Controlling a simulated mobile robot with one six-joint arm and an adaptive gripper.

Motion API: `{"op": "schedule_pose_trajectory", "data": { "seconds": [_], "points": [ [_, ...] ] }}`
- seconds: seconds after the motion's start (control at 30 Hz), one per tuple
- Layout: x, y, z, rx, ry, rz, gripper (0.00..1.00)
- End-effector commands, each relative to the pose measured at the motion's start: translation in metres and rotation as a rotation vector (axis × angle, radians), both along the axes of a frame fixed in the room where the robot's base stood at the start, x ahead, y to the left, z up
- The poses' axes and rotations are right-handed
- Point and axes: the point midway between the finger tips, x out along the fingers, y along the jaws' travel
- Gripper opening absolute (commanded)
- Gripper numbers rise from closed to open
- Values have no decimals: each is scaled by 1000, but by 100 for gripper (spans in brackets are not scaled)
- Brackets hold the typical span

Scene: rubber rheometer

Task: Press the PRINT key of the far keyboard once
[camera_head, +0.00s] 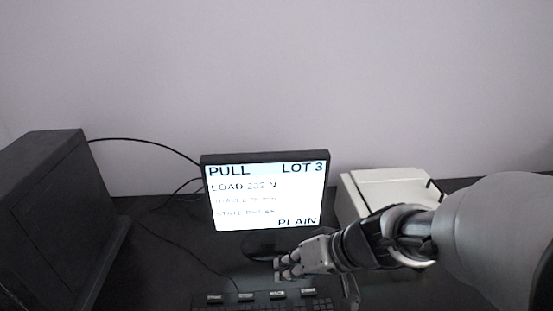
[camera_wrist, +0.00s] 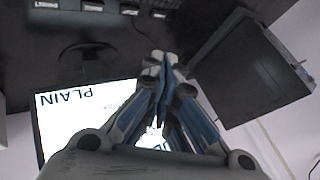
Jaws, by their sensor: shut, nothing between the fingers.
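A dark keyboard (camera_head: 262,304) lies at the bottom edge of the head view, partly cut off. It has a row of pale labelled keys (camera_head: 245,296) along its far side; the labels are too small to read surely, so I cannot tell which is PRINT. The keys also show at the top edge of the wrist view (camera_wrist: 93,6), upside down. My gripper (camera_head: 281,268) is shut and empty. It hangs just beyond the key row, between the keyboard and the monitor, apart from the keys. In the wrist view its fingertips (camera_wrist: 164,58) are together, below the keys in the picture.
A monitor (camera_head: 265,157) reading PULL, LOT 3 and PLAIN stands behind my gripper on a dark foot (camera_head: 262,246). A white machine (camera_head: 385,183) stands at right, partly behind my arm. A large black box (camera_head: 45,215) stands at left. Cables cross the dark table (camera_head: 165,260).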

Motion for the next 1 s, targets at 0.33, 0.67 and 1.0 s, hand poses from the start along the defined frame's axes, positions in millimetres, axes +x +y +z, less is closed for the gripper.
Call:
{"op": "schedule_pose_trajectory", "data": {
  "seconds": [0.33,0.67,1.0],
  "points": [
    [79,-49,-78,56,-86,-182,0],
    [102,-90,-135,3,-108,-295,0],
    [104,-95,-141,-6,-110,-306,0]
  ]
}}
